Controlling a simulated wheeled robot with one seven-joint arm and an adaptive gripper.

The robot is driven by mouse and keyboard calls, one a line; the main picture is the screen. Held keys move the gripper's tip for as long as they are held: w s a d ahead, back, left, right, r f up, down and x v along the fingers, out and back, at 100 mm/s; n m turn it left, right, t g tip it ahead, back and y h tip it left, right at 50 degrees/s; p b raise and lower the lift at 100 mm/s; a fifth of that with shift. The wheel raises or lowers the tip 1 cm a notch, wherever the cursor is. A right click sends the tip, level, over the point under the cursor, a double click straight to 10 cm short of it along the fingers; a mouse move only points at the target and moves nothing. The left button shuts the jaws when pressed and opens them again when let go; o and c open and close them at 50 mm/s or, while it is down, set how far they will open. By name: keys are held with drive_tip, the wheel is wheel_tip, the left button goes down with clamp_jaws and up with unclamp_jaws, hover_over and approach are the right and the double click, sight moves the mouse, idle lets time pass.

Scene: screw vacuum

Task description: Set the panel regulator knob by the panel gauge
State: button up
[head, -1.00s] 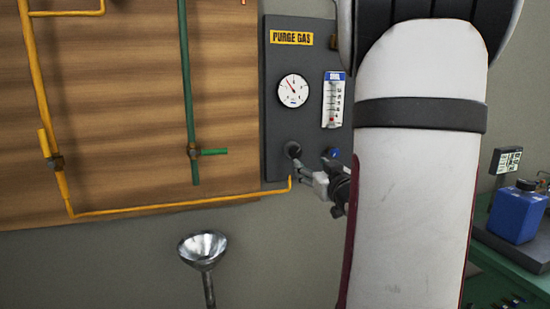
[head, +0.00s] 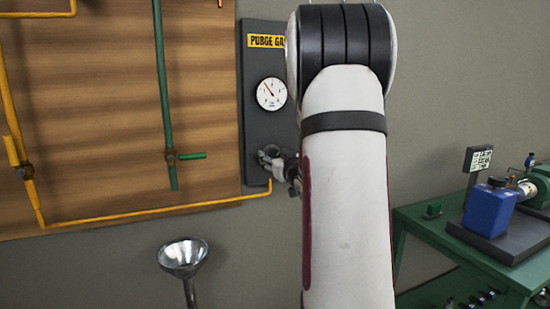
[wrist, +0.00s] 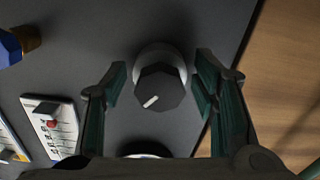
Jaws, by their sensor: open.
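The dark panel (head: 257,48) on the wall carries a yellow "PURGE GAS" label and a round white gauge (head: 271,94). The gauge needle points to the upper left. In the wrist view the regulator knob (wrist: 160,88) is dark and faceted, with a white pointer mark toward the lower left. My gripper (wrist: 161,80) is open, with one finger on each side of the knob and visible gaps to both. Only a sliver of the gauge (wrist: 148,155) shows in the wrist view.
A flowmeter (wrist: 50,122) and a blue knob (wrist: 10,46) are beside the regulator knob in the wrist view. Yellow pipe (head: 150,212) runs below the panel, and a metal funnel (head: 183,256) stands left. A green bench (head: 440,235) is at right.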

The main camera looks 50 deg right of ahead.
drive_tip(key=c, duration=1.2)
drive_tip(key=m+p, duration=0.1)
drive_tip(key=m, duration=0.1)
drive_tip(key=shift+m+p, duration=1.5)
drive_tip(key=shift+m, duration=0.7)
drive_tip(key=shift+a, duration=0.1)
